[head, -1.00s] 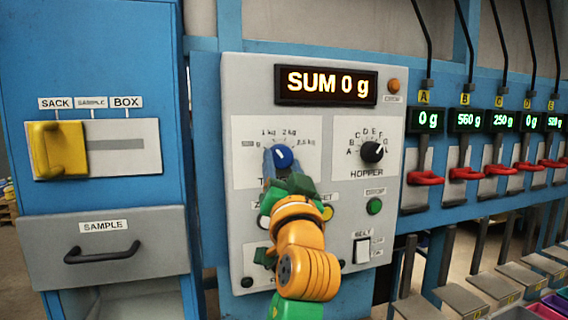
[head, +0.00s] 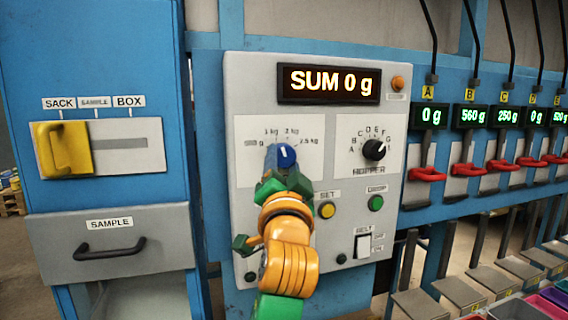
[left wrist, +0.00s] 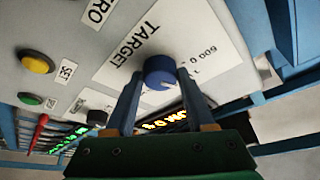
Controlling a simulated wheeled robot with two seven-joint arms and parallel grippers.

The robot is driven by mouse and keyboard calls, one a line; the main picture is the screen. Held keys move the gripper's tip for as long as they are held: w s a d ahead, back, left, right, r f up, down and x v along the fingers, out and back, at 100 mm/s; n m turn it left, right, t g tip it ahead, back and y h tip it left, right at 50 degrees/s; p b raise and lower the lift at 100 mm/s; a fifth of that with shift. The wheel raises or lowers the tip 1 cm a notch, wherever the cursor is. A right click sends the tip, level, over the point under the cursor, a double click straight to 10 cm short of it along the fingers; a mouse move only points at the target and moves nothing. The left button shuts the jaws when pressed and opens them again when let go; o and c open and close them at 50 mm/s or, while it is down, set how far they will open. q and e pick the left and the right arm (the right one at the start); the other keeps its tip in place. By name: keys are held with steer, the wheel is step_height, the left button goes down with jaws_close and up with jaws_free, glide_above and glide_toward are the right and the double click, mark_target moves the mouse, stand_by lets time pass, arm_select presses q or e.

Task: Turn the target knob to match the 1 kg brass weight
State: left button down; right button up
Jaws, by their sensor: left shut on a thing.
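The blue target knob (head: 286,154) is on the grey control panel. It also shows in the left wrist view (left wrist: 159,70), beside the TARGET label. Its white pointer line aims nearly straight up, tilted slightly left, around the 1 kg and 2 kg marks; the exact mark is unclear. My left gripper (head: 281,161) is shut on the knob, one finger on each side, and hides the knob's lower part and label in the head view. No brass weight shows in these frames. My right gripper is not in view.
The display (head: 329,83) reads SUM 0 g. The hopper knob (head: 374,149), yellow SET button (head: 327,210), green button (head: 376,203) and BELT switch (head: 363,246) are close by. A yellow handle (head: 63,148) and sample drawer (head: 110,246) are left; red levers (head: 427,174) are right.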

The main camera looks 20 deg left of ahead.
arm_select(q)
steer(key=shift+r, duration=0.15)
steer(key=shift+c, duration=2.3)
jaws_free()
steer(key=shift+o, duration=1.1)
steer(key=shift+f, duration=0.2)
steer(key=b+v, duration=0.4)
steer(key=v, duration=0.3)
